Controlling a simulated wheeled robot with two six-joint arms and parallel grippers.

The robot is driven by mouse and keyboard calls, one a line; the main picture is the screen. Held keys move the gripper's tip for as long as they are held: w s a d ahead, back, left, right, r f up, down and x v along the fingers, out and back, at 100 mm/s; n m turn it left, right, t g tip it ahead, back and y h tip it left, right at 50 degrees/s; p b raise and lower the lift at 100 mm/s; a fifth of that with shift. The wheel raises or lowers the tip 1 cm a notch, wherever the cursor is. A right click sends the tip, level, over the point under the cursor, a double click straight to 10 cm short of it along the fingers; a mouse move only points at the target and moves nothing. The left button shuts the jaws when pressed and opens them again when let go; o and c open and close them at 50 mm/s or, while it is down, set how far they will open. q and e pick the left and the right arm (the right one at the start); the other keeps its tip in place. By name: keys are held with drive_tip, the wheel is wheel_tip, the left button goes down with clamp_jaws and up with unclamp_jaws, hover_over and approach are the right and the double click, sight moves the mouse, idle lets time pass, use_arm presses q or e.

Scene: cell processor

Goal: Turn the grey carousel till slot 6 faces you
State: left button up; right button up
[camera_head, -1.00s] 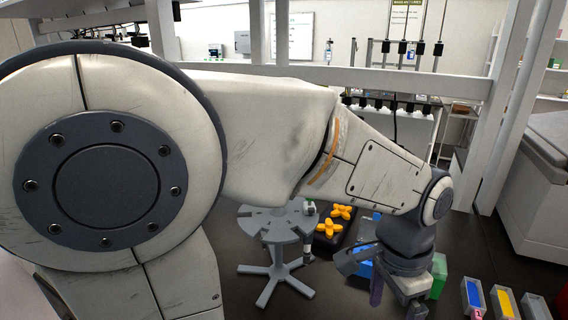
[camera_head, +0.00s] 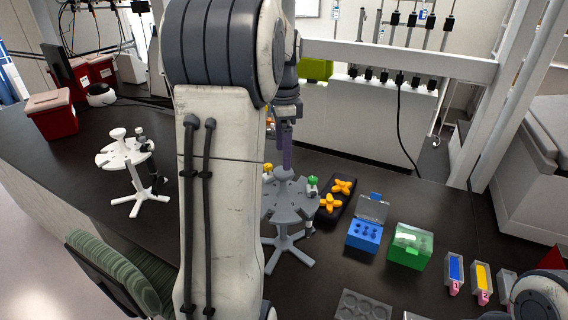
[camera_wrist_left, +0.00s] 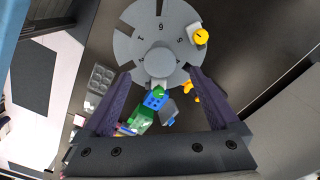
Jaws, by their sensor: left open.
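The grey carousel (camera_head: 288,208) stands on the dark bench, its left part hidden behind my left arm. A green-capped vial (camera_head: 312,184) sits at its right rim, and a yellow cap shows by the arm. In the left wrist view the carousel's disc (camera_wrist_left: 135,45) shows with a raised round hub. The digit 6 is on the side away from the hub at the top, with 5 to its right. A yellow-capped vial (camera_wrist_left: 201,36) sits at the right rim. My left gripper (camera_head: 287,165) points down above the hub; its dark purple fingers are apart with nothing between. My right gripper is out of view.
A white carousel (camera_head: 124,154) stands at left. A grey plate (camera_head: 362,304) lies in front.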

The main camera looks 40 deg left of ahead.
use_arm(q)
wheel_tip(320, 180, down, 5)
drive_tip(key=shift+f+p, duration=0.1)
drive_tip(key=shift+p, duration=0.25)
clamp_jaws()
